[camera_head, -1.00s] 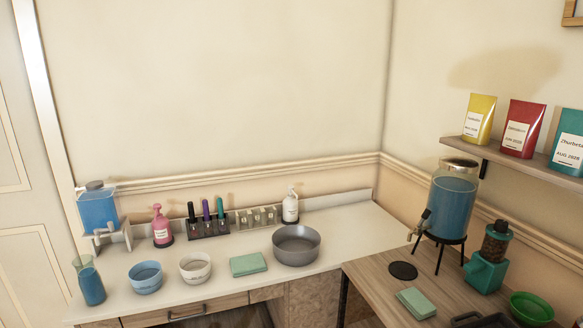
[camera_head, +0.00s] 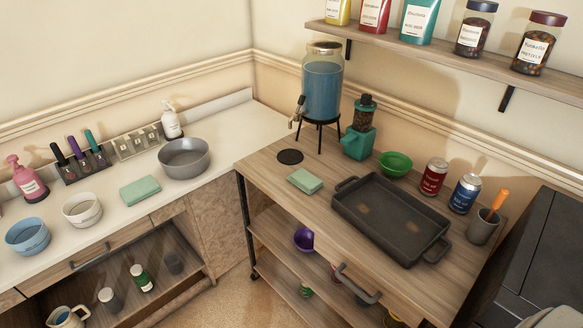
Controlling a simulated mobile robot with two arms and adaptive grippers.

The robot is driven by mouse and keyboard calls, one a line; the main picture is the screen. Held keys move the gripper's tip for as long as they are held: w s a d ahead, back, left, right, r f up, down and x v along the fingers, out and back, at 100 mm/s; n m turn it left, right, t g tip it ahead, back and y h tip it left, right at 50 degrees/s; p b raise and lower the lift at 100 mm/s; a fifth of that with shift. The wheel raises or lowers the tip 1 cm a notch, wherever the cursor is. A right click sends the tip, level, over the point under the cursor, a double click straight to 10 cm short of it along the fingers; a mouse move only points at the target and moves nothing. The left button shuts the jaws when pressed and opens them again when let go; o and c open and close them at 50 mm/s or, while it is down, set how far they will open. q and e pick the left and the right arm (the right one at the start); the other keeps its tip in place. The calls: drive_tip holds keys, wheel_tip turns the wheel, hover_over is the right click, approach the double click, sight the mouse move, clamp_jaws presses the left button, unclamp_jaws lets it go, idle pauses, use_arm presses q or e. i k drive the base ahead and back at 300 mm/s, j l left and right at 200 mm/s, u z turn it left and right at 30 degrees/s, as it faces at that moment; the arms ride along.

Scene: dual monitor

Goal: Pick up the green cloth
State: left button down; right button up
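Two folded green cloths show in the head view. One green cloth (camera_head: 140,190) lies on the white counter, in front of and to the left of the grey metal bowl (camera_head: 184,157). The other green cloth (camera_head: 305,181) lies on the wooden cart top, between the round black coaster (camera_head: 290,156) and the dark roasting tray (camera_head: 390,219). Both lie flat and nothing covers them. Neither of my grippers is in view.
On the counter stand bowls, markers and a pump bottle (camera_head: 171,120). The cart top (camera_head: 291,212) also holds a blue drink dispenser (camera_head: 322,90), a grinder (camera_head: 359,135), a green bowl (camera_head: 395,164), two cans and a cup. A shelf with bags and jars hangs above.

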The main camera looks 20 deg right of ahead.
sight(307, 182)
drive_tip(key=i+j+z, duration=0.1)
drive_tip(key=i+z, duration=0.15)
drive_tip(key=z, duration=0.25)
drive_tip(key=i+j+z, duration=0.2)
drive_tip(key=z, duration=0.3)
